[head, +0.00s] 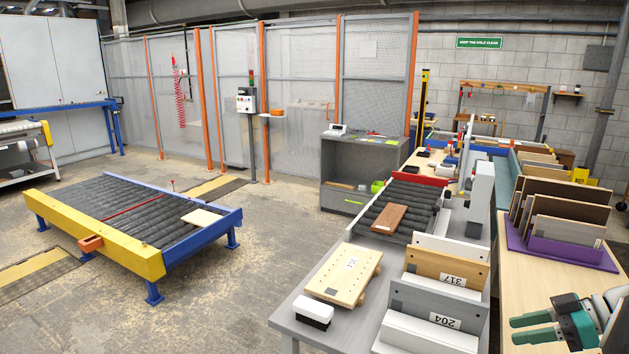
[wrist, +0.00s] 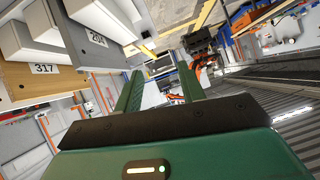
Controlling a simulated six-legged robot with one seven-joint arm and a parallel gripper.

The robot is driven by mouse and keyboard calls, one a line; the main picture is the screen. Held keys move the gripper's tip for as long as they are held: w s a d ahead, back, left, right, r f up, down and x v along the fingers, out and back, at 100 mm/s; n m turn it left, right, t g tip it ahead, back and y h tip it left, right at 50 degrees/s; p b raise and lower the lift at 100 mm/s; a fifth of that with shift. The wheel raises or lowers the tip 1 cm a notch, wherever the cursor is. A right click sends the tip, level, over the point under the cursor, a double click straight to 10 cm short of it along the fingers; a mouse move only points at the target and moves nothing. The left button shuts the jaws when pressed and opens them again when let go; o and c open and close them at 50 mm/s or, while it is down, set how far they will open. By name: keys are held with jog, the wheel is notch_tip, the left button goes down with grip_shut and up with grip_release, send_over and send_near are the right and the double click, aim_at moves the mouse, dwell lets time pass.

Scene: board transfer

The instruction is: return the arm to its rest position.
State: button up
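My gripper (head: 514,330) is at the lower right of the head view, its green fingers pointing left. It is beside the wooden table with the purple rack, to the right of the grey board numbered 204 (head: 420,312). In the wrist view my gripper (wrist: 160,72) shows two green fingers apart with nothing between them. It is open and empty. Much of my arm is outside the head view. The boards numbered 317 (head: 440,268) and 204 stand on the grey bench; the board marked 317 (wrist: 25,82) also shows at the left of the wrist view.
A purple rack (head: 560,250) holds several upright boards close behind my gripper. The grey bench (head: 300,290) carries a light wooden board (head: 344,274), a brush (head: 313,311) and a roller section with a brown board (head: 389,219). A roller conveyor (head: 140,215) stands at left; the floor between is open.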

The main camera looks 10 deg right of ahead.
jog(key=a+r+m+g+h, duration=0.2)
jog(key=a+m+g+h, duration=0.25)
jog(key=a, duration=1.65)
jog(key=s+a+m+t+h, duration=0.3)
jog(key=s+a+m+h, duration=0.1)
jog(key=a, duration=0.8)
jog(key=shift+s+f+h, duration=0.3)
jog(key=shift+s+h, duration=0.3)
jog(key=shift+h, duration=0.05)
jog(key=shift+d, duration=0.1)
